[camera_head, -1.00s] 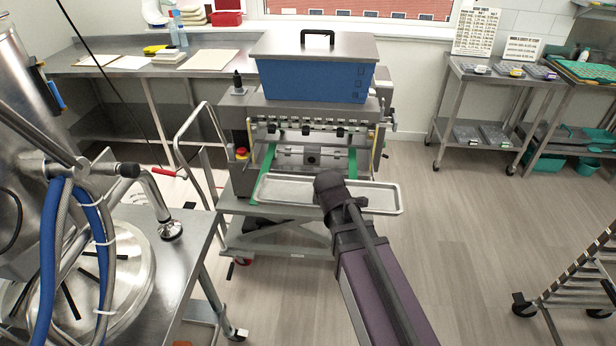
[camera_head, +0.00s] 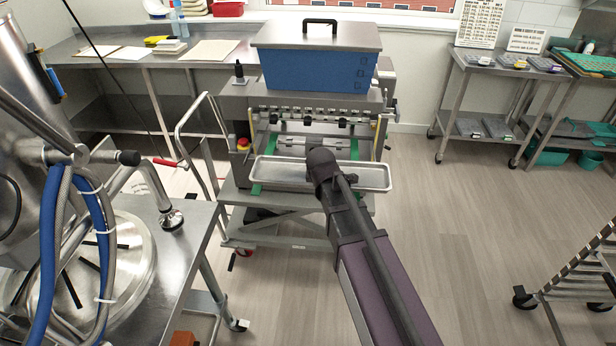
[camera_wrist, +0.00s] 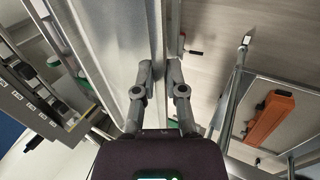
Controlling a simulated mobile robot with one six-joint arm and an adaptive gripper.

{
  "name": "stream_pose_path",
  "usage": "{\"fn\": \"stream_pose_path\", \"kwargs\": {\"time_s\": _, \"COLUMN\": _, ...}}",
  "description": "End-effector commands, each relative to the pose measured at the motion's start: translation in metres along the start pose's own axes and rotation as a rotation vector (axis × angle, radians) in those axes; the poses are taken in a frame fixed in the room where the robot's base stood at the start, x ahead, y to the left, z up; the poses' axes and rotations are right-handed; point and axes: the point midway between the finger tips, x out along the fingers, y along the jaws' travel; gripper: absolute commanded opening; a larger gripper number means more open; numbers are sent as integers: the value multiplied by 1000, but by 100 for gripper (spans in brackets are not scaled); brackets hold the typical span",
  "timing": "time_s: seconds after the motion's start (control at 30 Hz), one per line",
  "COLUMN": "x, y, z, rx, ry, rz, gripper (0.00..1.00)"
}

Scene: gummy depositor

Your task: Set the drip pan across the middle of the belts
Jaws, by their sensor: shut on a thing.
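The drip pan (camera_head: 375,182) is a long shallow metal tray. It lies crosswise in front of the depositor, over the two green belts; the left belt (camera_head: 256,188) shows at its near side and the right belt (camera_head: 354,150) at its far side. I cannot tell whether the pan touches the belts. My gripper is shut on the pan's rim; in the wrist view its two fingers (camera_wrist: 159,72) flank the rim, with the pan's bare inside (camera_wrist: 110,35) to the left. In the head view my arm hides the fingers and the pan's middle.
The depositor with its blue hopper (camera_head: 315,70) and nozzle row (camera_head: 300,116) stands just behind the pan. A cart handle (camera_head: 190,130) rises at left. A steel table (camera_head: 190,235) with a vessel is nearer left. Floor to the right is clear up to a rack (camera_head: 575,285).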

Motion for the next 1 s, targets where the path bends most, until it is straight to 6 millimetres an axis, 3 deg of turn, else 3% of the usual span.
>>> {"fn": "stream_pose_path", "kwargs": {"time_s": 0.1, "x": 14, "y": 20, "z": -13, "rx": -1, "ry": 0, "rz": 1, "gripper": 0}}
{"fn": "stream_pose_path", "kwargs": {"time_s": 0.4, "x": 37, "y": 55, "z": -36, "rx": -1, "ry": 0, "rz": 1, "gripper": 0}}
{"fn": "stream_pose_path", "kwargs": {"time_s": 1.0, "x": 43, "y": 64, "z": -42, "rx": 0, "ry": 0, "rz": 1, "gripper": 0}}
